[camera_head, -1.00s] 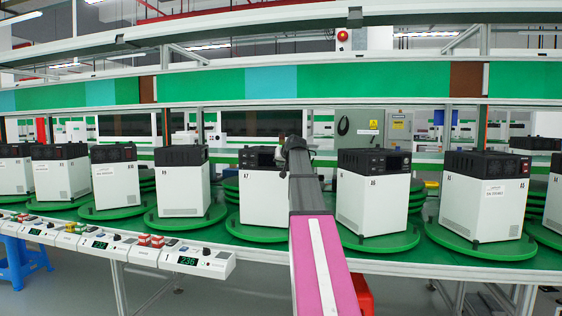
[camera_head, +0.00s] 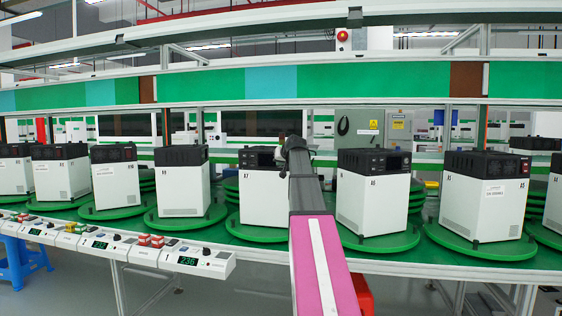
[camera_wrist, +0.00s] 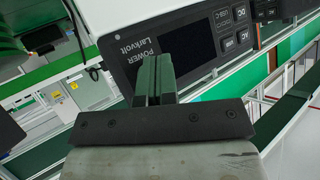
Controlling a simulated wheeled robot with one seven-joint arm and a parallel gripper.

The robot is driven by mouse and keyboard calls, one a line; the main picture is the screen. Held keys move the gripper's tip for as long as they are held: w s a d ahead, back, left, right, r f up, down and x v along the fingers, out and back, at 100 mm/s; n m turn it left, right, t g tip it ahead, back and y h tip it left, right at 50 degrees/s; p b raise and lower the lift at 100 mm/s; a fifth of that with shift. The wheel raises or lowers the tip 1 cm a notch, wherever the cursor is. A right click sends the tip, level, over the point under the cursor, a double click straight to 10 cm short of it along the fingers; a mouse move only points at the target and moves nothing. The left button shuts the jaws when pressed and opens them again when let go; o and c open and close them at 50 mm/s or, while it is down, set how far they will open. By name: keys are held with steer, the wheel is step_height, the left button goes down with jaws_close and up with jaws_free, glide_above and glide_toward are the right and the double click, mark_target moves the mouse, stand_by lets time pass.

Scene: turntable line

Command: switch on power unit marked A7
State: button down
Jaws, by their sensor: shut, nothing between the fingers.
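The power unit marked A7 (camera_head: 262,199) is a white box with a black top, standing upright on a green turntable (camera_head: 250,231). My arm crosses in front of its right side and hides part of it. In the wrist view a black front panel (camera_wrist: 195,45) shows a dark screen, several buttons and the words "POWER Larkvolt". My gripper (camera_wrist: 154,65) is shut and empty, its fingers in front of the panel beside the screen. I cannot tell whether the fingertips touch the panel. The screen looks dark.
Unit A6 (camera_head: 372,200) stands close on the right, and another white unit (camera_head: 183,186) stands on the left. More units line the bench on both sides. Meter boxes with green displays (camera_head: 198,261) run along the front left edge. A rail (camera_head: 300,77) runs above the units.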

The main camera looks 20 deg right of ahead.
stand_by(0.5)
steer(key=shift+w+d, duration=0.25)
steer(key=shift+w, duration=0.1)
steer(key=shift+w+d, duration=0.2)
steer(key=shift+w, duration=0.1)
stand_by(0.7)
stand_by(0.3)
steer(key=shift+s+a, duration=0.45)
steer(key=shift+s, duration=0.2)
steer(key=shift+s, duration=0.1)
steer(key=s+a, duration=0.1)
steer(key=s, duration=0.1)
steer(key=s+a, duration=0.1)
steer(key=s, duration=0.1)
steer(key=shift+a, duration=0.4)
stand_by(0.5)
